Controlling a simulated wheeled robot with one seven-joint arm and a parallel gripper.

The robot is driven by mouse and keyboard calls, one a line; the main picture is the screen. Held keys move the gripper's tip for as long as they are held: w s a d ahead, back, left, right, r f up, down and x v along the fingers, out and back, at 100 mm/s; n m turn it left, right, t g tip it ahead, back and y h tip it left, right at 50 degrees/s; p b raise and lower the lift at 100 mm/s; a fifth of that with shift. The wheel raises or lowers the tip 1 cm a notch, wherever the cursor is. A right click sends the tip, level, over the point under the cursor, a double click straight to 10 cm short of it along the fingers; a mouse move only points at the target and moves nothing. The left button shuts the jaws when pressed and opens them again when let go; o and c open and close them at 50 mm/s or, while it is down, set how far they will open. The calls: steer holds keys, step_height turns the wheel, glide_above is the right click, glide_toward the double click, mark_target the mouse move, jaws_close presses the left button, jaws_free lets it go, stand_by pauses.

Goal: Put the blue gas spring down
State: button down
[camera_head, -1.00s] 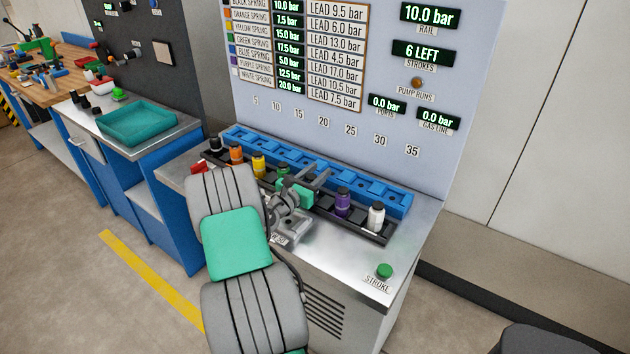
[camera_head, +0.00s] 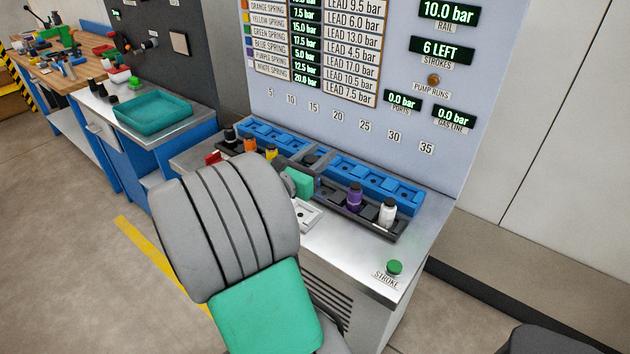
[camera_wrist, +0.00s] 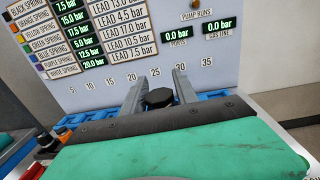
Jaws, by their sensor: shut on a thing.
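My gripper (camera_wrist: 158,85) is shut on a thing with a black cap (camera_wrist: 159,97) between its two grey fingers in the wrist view. Its body is hidden below the cap, so I cannot see its blue colour. In the head view my gripper (camera_head: 311,158) is partly hidden by my arm and stands over the blue socket rail (camera_head: 375,183), near the middle of its length. I cannot tell whether the held thing touches the rail. The blue rail lies along the back of the bench under numbers 5 to 35.
A black rack in front of the rail holds a purple spring (camera_head: 354,197) and a white spring (camera_head: 387,211). Black (camera_head: 230,138), orange (camera_head: 250,147) and yellow (camera_head: 271,153) springs stand at the left. The green stroke button (camera_head: 394,267) is at the front right. A teal tray (camera_head: 152,113) is further left.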

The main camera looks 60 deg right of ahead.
steer(key=shift+n+t, duration=0.3)
steer(key=shift+t, duration=0.2)
steer(key=r, duration=0.1)
steer(key=w+a+r, duration=0.1)
steer(key=r, duration=0.1)
steer(key=shift+w+a+r, duration=0.15)
steer(key=shift+a+r, duration=0.1)
steer(key=shift+r, duration=0.1)
steer(key=s+a+f+n+t+p, duration=0.25)
steer(key=s+a+f+t, duration=0.2)
steer(key=a, duration=0.35)
steer(key=shift+n+t, duration=0.35)
steer(key=shift+n, duration=0.2)
steer(key=shift+w+d+f+b, duration=1)
steer(key=shift+w+d+f, duration=0.55)
steer(key=shift+d+f, duration=0.6)
steer(key=shift+w+d+f+b, duration=1)
steer(key=shift+w+d+f, duration=0.75)
steer(key=shift+f, duration=0.55)
steer(key=shift+w+d+f+b, duration=1)
steer(key=shift+w+d+f, duration=0.4)
steer(key=shift+d+f, duration=0.8)
steer(key=shift+a, duration=0.1)
